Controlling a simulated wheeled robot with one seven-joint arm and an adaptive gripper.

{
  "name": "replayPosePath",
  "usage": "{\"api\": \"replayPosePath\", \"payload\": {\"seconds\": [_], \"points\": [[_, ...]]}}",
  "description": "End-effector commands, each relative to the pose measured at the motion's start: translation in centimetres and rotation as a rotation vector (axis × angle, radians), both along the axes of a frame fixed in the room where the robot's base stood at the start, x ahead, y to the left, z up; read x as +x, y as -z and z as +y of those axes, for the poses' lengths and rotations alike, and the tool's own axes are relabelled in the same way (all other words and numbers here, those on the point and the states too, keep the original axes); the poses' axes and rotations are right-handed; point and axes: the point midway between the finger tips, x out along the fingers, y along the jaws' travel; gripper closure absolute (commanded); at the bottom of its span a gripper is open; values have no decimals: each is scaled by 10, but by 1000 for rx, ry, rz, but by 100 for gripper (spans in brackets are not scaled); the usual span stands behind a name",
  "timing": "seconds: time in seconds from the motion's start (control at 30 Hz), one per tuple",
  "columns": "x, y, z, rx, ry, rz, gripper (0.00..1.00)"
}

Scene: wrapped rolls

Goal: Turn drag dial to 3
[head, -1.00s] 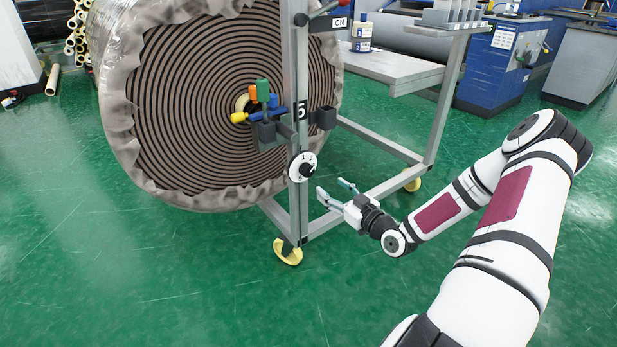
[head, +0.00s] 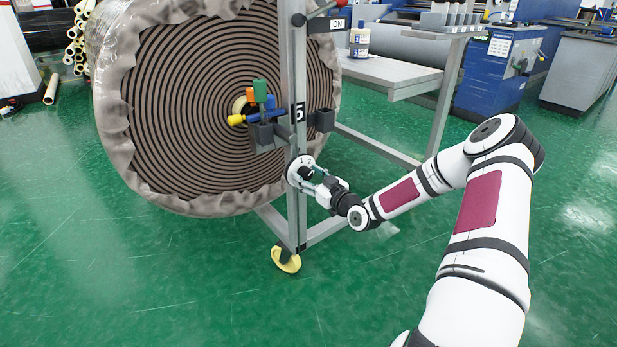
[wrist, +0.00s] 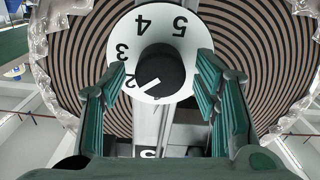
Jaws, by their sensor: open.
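The drag dial (head: 293,173) is a white disc on the grey upright of the stand, in front of the wrapped roll. In the wrist view the dial face (wrist: 161,25) shows 2, 3, 4 and 5, upside down or tilted. Its black knob (wrist: 163,66) sits in the middle, and the white pointer line runs to the lower left, close to the 2. My gripper (head: 312,180) is open at the dial. In the wrist view its green-padded fingers (wrist: 161,74) stand on either side of the knob, with gaps visible. The lower part of the dial face is hidden.
The large wrapped roll (head: 190,110) fills the space behind the upright. Above the dial are black holders with coloured-handled tools (head: 260,115) and an ON label (head: 337,24). A grey shelf (head: 400,76) is at right. Green floor in front is clear.

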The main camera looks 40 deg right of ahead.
Motion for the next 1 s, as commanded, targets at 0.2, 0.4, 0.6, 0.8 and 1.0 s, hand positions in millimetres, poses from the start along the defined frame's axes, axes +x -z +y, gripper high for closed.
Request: {"api": "replayPosePath", "payload": {"seconds": [0.2,0.4,0.6,0.8,1.0], "points": [[0,0,0,0,0,0,80],[0,0,0,1,0,0,92],[0,0,0,33,0,1,92],[0,0,0,134,0,5,92],[0,0,-1,299,-1,10,92]]}}
